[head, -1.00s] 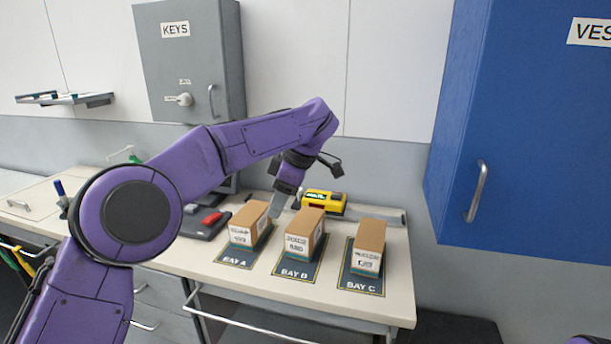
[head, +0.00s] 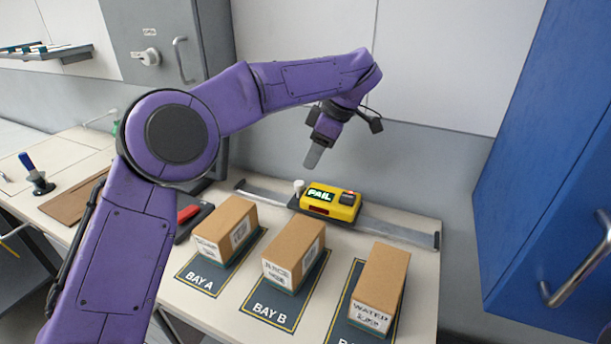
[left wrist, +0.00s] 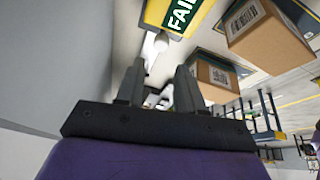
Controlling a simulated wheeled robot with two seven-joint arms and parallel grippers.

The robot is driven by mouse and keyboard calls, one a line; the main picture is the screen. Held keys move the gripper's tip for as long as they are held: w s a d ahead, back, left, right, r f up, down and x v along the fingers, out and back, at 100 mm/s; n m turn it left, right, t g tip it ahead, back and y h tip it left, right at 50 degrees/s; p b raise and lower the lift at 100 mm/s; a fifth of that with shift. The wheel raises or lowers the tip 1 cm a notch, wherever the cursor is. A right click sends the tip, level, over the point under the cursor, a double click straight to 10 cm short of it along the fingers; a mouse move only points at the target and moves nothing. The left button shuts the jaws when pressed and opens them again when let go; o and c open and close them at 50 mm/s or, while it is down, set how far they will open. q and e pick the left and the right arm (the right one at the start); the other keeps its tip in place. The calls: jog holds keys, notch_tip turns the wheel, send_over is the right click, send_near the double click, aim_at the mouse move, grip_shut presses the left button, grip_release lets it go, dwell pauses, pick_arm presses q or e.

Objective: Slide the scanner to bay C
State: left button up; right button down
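The yellow scanner (head: 330,201) sits on a metal rail (head: 395,231) behind the boxes, roughly behind bay B. Its green display reads FAIL, and a white knob (head: 298,187) stands at its left end. Bay C (head: 352,337) is the right-hand dark mat, partly cut off, with a box on it. My left gripper (head: 313,158) is above and behind the knob, apart from it. In the left wrist view its two fingers (left wrist: 158,88) are spread with nothing between them, and the scanner (left wrist: 178,15) and knob (left wrist: 161,42) lie beyond. My right gripper is out of view.
Cardboard boxes stand on bay A (head: 225,230), bay B (head: 294,252) and bay C (head: 381,287), in front of the rail. A blue cabinet (head: 550,170) bounds the right side. A grey key cabinet (head: 165,60) hangs at the left. The rail right of the scanner is clear.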

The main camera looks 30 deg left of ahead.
aim_at(300, 182)
pick_arm(q)
jog(key=x, duration=0.8)
jog(key=shift+f, duration=0.3)
jog(key=shift+s, duration=0.15)
grip_shut()
